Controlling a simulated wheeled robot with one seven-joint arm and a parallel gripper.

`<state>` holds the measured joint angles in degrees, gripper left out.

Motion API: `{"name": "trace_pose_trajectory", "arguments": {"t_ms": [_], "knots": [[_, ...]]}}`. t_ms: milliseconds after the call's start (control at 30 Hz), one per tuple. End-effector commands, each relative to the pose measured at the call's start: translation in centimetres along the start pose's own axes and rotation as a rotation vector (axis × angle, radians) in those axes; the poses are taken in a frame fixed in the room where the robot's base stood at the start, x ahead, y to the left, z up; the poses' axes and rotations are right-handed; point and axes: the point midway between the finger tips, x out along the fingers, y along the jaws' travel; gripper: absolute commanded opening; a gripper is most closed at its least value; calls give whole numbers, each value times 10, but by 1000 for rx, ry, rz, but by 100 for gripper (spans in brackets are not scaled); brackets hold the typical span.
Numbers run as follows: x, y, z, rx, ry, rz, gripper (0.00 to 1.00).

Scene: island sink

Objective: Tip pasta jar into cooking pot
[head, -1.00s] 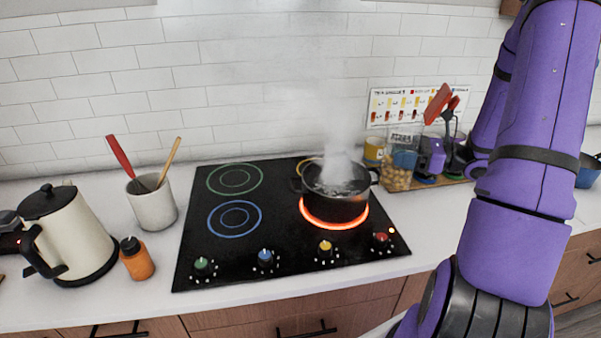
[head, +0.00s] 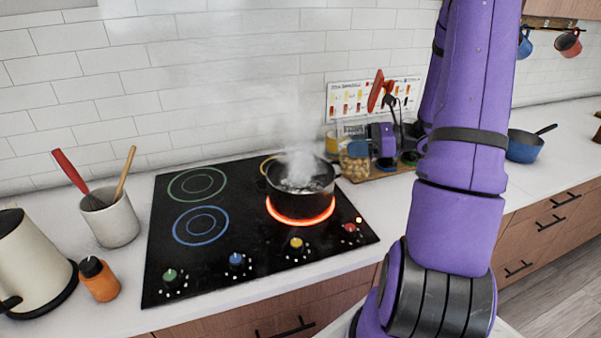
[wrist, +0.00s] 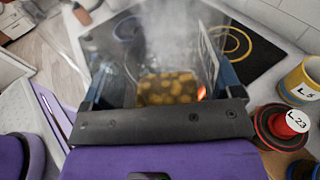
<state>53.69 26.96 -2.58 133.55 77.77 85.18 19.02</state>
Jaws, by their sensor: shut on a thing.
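The pasta jar (head: 354,168) is clear, with tan pasta pieces in its lower part. It looks upright, just right of the cooking pot, at the back of the counter. My gripper (head: 358,149) is shut on it, with blue fingers at its sides. In the wrist view the jar (wrist: 168,88) sits between the fingers, with pasta visible inside. I cannot tell whether its base touches the counter.
The black cooktop (head: 200,255) has free burners at left. A wooden board (head: 392,171) with labelled jars, including a yellow one (wrist: 302,80), lies beside my gripper. A utensil crock (head: 110,220), orange bottle (head: 98,279) and kettle (head: 30,260) stand left. A blue pan (head: 523,147) stands right.

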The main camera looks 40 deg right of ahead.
Motion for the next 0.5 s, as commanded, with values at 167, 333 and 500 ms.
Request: {"name": "trace_pose_trajectory", "arguments": {"t_ms": [167,333,500], "knots": [[3,0,3,-4,88,0,41],[5,0,5,-4,173,1,41],[9,0,7,-5,257,1,41]]}}
